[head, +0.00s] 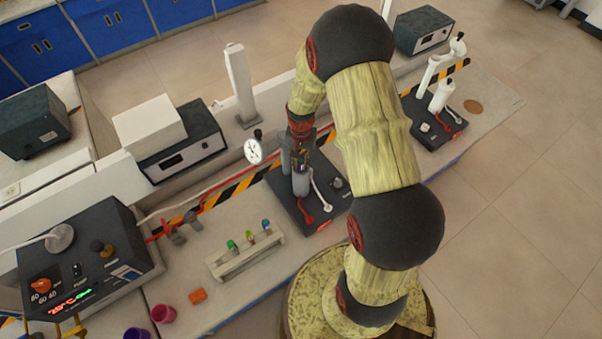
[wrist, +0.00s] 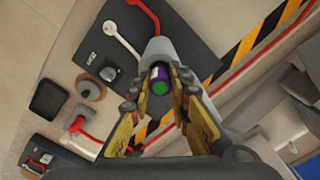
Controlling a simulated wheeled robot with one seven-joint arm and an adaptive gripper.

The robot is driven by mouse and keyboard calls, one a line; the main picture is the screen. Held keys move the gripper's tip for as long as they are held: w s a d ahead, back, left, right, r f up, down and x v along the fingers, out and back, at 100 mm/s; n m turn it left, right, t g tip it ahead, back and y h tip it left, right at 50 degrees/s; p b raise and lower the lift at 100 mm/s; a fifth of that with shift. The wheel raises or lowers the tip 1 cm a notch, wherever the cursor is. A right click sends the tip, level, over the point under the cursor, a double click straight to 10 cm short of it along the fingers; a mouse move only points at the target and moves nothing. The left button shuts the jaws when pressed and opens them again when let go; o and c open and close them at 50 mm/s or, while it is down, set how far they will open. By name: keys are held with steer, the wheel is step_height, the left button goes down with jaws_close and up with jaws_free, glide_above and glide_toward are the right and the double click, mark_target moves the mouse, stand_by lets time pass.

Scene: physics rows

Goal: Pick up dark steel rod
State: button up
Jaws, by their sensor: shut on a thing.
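My gripper (wrist: 160,85) points down over a grey upright cylinder (wrist: 157,48) on a dark flat base. It is shut on a dark purple piece with a green end (wrist: 161,86), seen end-on between the fingers at the cylinder's mouth. I cannot tell whether this piece is the dark steel rod, or how far it sits inside the cylinder. In the head view my gripper (head: 298,155) is just above the grey cylinder (head: 301,184), and the fingers hide most of the held piece. No other dark rod stands out clearly.
A white rack (head: 245,258) with several colour-capped tubes stands in front. Orange (head: 198,295), pink (head: 163,314) and purple (head: 137,334) small items lie near the bench's front edge. A black control box (head: 80,260) is at left. A white post (head: 240,85) stands behind.

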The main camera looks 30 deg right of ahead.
jaws_close()
step_height(320, 180, up, 18)
steer(key=b, duration=0.1)
steer(key=shift+b, duration=0.3)
stand_by(0.6)
steer(key=shift+o, duration=0.7)
jaws_free()
steer(key=c, duration=0.4)
jaws_close()
